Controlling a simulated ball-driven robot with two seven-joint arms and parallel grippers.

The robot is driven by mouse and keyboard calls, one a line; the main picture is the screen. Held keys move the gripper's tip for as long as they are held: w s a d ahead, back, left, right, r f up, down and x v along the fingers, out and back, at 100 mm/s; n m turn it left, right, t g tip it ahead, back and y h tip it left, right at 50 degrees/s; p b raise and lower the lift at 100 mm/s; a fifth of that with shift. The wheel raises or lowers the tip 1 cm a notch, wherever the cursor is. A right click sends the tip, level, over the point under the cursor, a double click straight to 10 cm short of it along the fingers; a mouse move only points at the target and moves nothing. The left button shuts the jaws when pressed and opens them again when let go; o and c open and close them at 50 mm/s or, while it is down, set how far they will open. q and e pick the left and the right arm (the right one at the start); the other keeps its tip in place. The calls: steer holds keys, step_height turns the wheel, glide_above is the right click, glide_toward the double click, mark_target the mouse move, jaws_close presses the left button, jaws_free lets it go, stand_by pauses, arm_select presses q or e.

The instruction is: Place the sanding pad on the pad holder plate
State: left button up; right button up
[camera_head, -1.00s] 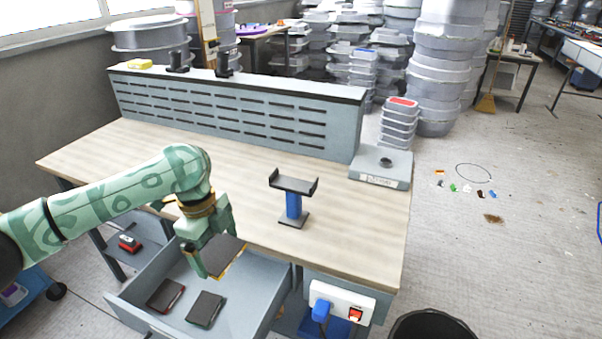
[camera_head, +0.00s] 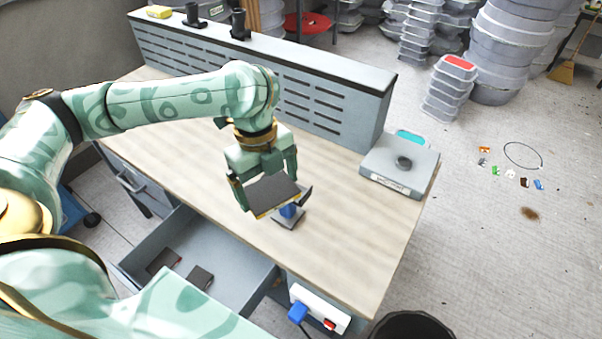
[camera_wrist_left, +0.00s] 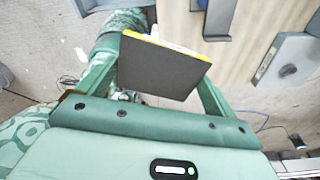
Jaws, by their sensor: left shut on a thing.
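The sanding pad (camera_head: 272,194) is a dark square with a thin yellow edge. My left gripper (camera_head: 267,186) is shut on it and holds it above the bench. In the wrist view the pad (camera_wrist_left: 160,68) sits between the two green fingers (camera_wrist_left: 158,75). A stand (camera_head: 289,218) with a blue post is largely hidden behind the pad and gripper; only its base, part of the post and an end of its black top show. A grey box (camera_head: 379,172) with a round black disc (camera_head: 404,163) stands at the bench's right end. I cannot tell which is the holder plate. My right gripper is out of view.
The open drawer (camera_head: 232,277) below the bench front holds two dark pads (camera_head: 163,260) (camera_head: 200,278). A slotted grey panel (camera_head: 320,92) runs along the back of the wooden bench (camera_head: 345,240). A power strip (camera_head: 318,309) hangs at the front; a black bin (camera_head: 411,328) stands below.

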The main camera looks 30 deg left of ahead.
arm_select(q)
steer(key=w+a+f+b, duration=0.1)
steer(key=w+f, duration=0.1)
steer(key=w, duration=0.1)
steer(key=w+a+f+b, duration=0.1)
steer(key=w+f, duration=0.2)
steer(key=w, duration=0.1)
steer(key=w+a+f+b, duration=0.1)
steer(key=w+f+b, duration=0.1)
steer(key=w+f, duration=0.1)
steer(key=shift+w+a+f, duration=0.2)
steer(key=shift+w+a, duration=0.05)
steer(key=shift+w, duration=0.2)
steer(key=shift+w+a+f, duration=0.15)
steer(key=shift+w+f, duration=0.15)
steer(key=shift+f, duration=0.05)
step_height(320, 180, down, 3)
steer(key=shift+w+f+b, duration=0.1)
steer(key=shift+f+b, duration=0.1)
steer(key=shift+b, duration=0.55)
steer(key=shift+a, duration=0.1)
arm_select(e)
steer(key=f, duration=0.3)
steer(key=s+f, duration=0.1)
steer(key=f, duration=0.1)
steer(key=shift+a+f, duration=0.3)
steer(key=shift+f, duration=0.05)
